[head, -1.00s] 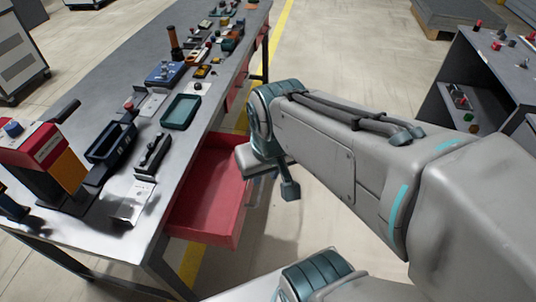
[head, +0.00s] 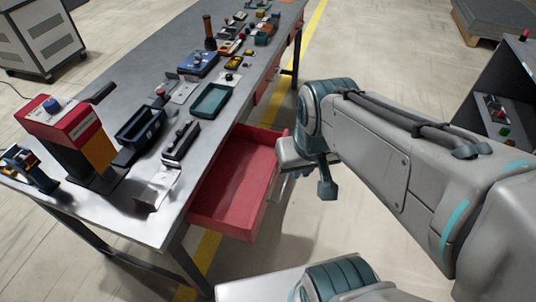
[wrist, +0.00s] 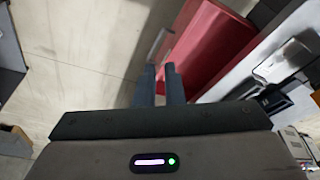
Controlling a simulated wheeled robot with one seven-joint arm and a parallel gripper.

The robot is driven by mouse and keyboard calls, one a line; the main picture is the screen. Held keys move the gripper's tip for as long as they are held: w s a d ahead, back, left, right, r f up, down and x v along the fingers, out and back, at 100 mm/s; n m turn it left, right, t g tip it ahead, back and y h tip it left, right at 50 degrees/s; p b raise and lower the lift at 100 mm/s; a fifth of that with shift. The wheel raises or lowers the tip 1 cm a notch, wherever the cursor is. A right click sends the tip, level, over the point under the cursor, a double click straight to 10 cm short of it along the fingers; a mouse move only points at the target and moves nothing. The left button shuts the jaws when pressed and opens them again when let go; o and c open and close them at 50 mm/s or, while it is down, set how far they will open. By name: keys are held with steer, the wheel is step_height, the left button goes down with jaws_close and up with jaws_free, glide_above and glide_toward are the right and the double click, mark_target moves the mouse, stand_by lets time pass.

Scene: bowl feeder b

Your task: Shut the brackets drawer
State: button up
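A red drawer (head: 235,190) stands pulled out from under the near end of the grey workbench (head: 170,215). Its inside looks empty, and no label on it can be read. In the wrist view the drawer (wrist: 205,45) fills the upper right, with a pale handle (wrist: 157,45) along its front. My gripper (wrist: 159,68) has its two dark fingers a small gap apart, with nothing seen held between them. The fingertips are close to the handle; whether they touch it I cannot tell. In the head view my arm partly hides the gripper beside the drawer's front.
The benchtop holds a red and orange box (head: 75,130), a dark blue bin (head: 140,125), a green tray (head: 211,100) and many small parts. Another red drawer front (head: 270,82) sits flush farther along. Open floor lies right of the bench.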

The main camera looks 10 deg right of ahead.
steer(key=f+m+y+b, duration=0.1)
steer(key=f+m, duration=0.1)
steer(key=f, duration=0.1)
steer(key=w+f+m+g+y+b, duration=0.1)
steer(key=f+m+b, duration=0.1)
steer(key=w+f+m+g+y+b, duration=0.1)
steer(key=f+m+b, duration=0.1)
steer(key=f, duration=0.1)
steer(key=shift+a+f, duration=0.25)
steer(key=shift+f, duration=0.1)
jaws_close()
steer(key=m+t+y+b, duration=0.45)
steer(key=m+b, duration=0.55)
steer(key=m, duration=0.8)
glide_toward(270, 191)
steer(key=shift+g+y, duration=0.35)
steer(key=shift+y, duration=0.1)
steer(key=x, duration=0.2)
steer(key=b+x, duration=0.1)
steer(key=x, duration=0.1)
steer(key=w+d+x, duration=0.1)
steer(key=x, duration=0.1)
steer(key=shift+a+f+b, duration=0.1)
steer(key=shift+f+b, duration=0.1)
steer(key=shift+b, duration=0.2)
